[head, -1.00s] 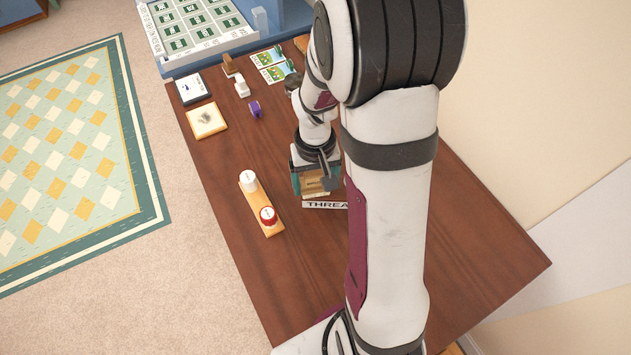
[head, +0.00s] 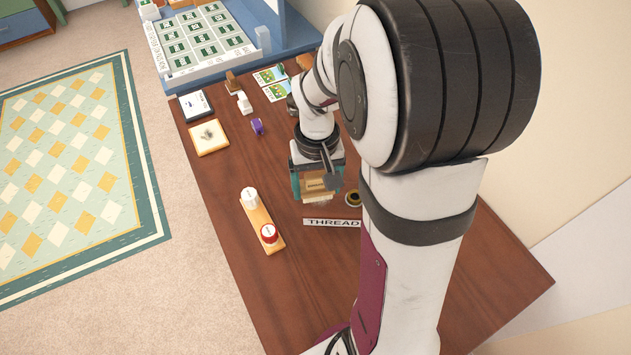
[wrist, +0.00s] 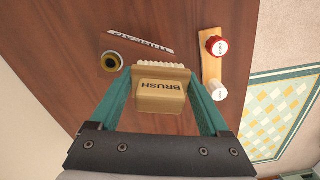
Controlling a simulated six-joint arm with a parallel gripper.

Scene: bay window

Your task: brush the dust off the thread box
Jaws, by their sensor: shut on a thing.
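My gripper (wrist: 161,115) is shut on a wooden brush (wrist: 160,104) lettered BRUSH, its pale bristles (wrist: 160,72) pointing away from the gripper. In the head view my gripper (head: 317,185) and the brush (head: 316,187) are over the table, just beyond a white strip lettered THREAD (head: 331,223). The strip also shows in the wrist view (wrist: 141,41), clear of the bristles. I cannot make out a thread box or dust on it; my arm covers the table to the strip's right in the head view.
A round dark thing with a yellow ring (head: 352,198) sits near the strip. The table's front left is clear.

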